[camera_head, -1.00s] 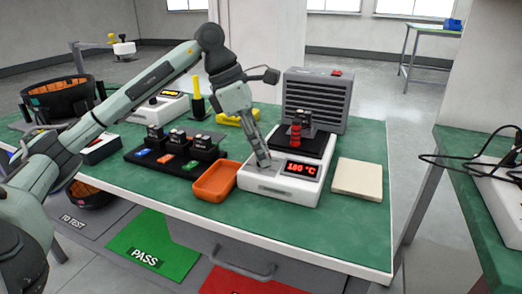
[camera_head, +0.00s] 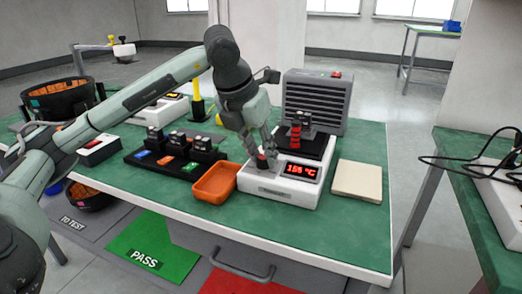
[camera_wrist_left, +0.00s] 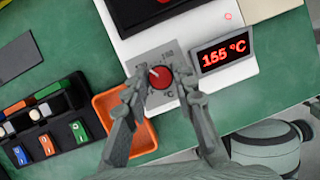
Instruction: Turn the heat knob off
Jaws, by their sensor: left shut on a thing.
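The heat knob is round and red with a pale pointer line, seen between my fingers in the left wrist view (camera_wrist_left: 161,77); in the head view its red side (camera_head: 262,161) shows under the gripper. It sits on the white heater unit (camera_head: 262,187), left of the lit red temperature display (camera_head: 301,170). The display also shows in the left wrist view (camera_wrist_left: 222,53), reading about 155 °C. My left gripper (camera_head: 263,158) points down over the panel, its fingers on either side of the knob and shut on it. My right gripper is out of view.
An orange tray (camera_head: 231,179) stands close left of the heater, and a black rack of modules (camera_head: 132,158) lies beyond it. A dark plate with a red-ringed part is behind the display. A cream pad (camera_head: 357,180) lies to the right; a grey fan box (camera_head: 316,88) stands behind.

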